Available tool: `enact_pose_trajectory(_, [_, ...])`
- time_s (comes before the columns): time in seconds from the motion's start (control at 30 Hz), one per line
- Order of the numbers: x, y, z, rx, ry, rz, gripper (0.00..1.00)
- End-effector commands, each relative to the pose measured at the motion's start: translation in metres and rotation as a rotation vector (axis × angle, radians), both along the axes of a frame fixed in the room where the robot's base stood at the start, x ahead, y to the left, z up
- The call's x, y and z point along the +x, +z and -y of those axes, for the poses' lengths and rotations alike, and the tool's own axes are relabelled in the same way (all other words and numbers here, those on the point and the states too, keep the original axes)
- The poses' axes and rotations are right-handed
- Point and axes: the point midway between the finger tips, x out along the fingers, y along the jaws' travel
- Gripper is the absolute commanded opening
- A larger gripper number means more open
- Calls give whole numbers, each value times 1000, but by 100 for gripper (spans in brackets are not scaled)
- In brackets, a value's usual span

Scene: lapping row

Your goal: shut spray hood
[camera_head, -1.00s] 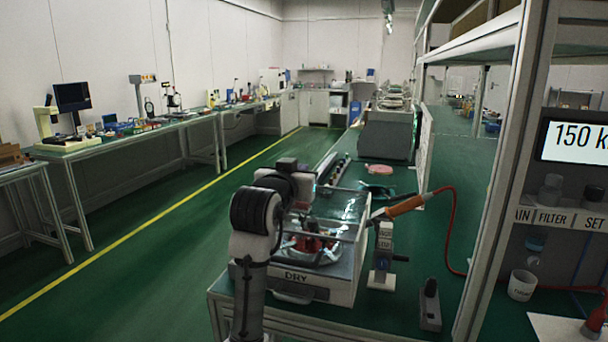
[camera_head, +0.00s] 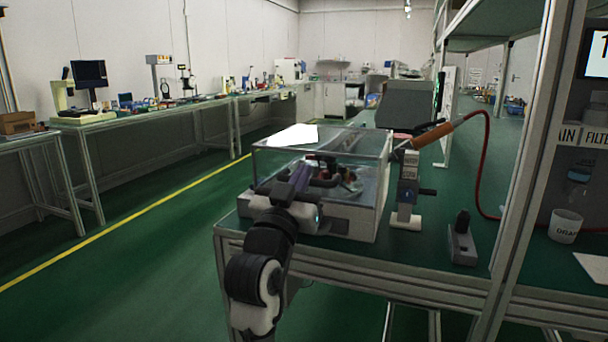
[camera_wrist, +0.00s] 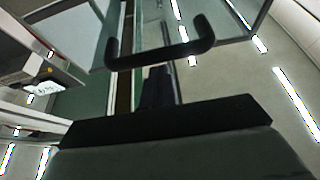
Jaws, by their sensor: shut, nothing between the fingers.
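The spray hood (camera_head: 368,148) is a clear box-like cover over a pale base (camera_head: 355,222) on the green bench. Reddish and dark items show through its panels. In the head view I cannot tell whether it is fully down. My gripper (camera_head: 301,176) is at the hood's front left side; its fingers are hard to make out there. In the wrist view my gripper (camera_wrist: 160,82) is shut and empty, pointing towards a dark U-shaped handle (camera_wrist: 150,58) beside clear panels. The fingers overlap the handle's bar in the picture; I cannot tell whether they touch it.
A stand with a labelled block (camera_head: 409,180) and an orange-handled tool (camera_head: 432,136) on a red hose is close right of the hood. A small grey device (camera_head: 461,240) and a white cup (camera_head: 565,226) are further right. Open green floor lies left.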

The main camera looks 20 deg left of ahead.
Motion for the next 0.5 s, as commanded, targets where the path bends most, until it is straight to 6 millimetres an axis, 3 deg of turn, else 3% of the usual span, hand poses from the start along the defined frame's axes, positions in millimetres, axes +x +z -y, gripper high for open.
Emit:
enact_pose_trajectory(0.1, [-2, -12, 0, 0, 0, -1, 0])
enact_pose_trajectory(0.5, [-1, -20, 0, -3, -1, -10, 0])
